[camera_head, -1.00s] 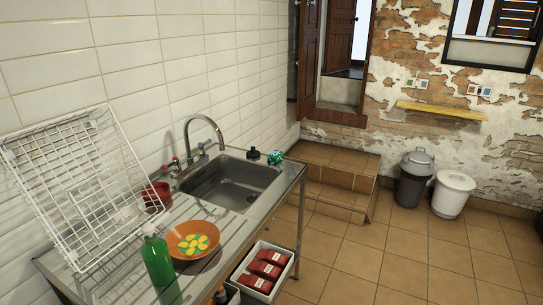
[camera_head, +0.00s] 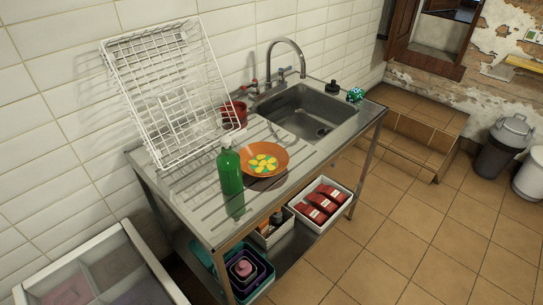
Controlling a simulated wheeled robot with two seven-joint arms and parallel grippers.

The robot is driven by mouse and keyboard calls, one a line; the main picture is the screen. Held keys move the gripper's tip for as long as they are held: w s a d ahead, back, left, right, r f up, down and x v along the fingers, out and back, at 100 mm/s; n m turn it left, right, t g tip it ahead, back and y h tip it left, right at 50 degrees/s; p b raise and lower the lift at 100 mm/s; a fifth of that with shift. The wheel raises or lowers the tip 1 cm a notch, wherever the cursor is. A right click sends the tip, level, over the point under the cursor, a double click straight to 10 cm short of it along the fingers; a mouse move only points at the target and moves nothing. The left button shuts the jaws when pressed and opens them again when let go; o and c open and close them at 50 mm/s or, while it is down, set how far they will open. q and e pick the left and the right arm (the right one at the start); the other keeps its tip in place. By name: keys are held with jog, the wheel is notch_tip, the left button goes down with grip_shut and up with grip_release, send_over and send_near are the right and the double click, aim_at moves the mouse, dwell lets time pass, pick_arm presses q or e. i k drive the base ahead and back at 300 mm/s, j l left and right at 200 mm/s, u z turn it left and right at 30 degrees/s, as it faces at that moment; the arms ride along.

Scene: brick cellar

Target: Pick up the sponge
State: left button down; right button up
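A small teal and white speckled lump (camera_head: 355,94) sits on the far right corner of the sink counter, beside the basin. It may be the sponge, but it is too small to tell for sure. No other clear sponge shows. The metal sink counter (camera_head: 190,203) carries the basin (camera_head: 312,118) at its far end. Neither of my grippers is in view.
On the counter are a green bottle (camera_head: 230,172), an orange bowl (camera_head: 281,153) with yellow-green pieces, a red pot (camera_head: 241,108), a leaning white wire rack (camera_head: 128,62) and a small black item (camera_head: 332,87). Crates stand on the lower shelf.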

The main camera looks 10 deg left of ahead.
aim_at(355, 94)
jog(key=u, duration=0.45)
jog(key=i+l+u, duration=0.15)
jog(key=l+u, duration=0.15)
jog(key=i+l+u, duration=0.1)
jog(key=l+u, duration=0.2)
jog(key=l, duration=0.15)
jog(key=l+u, duration=0.25)
jog(key=l, duration=0.2)
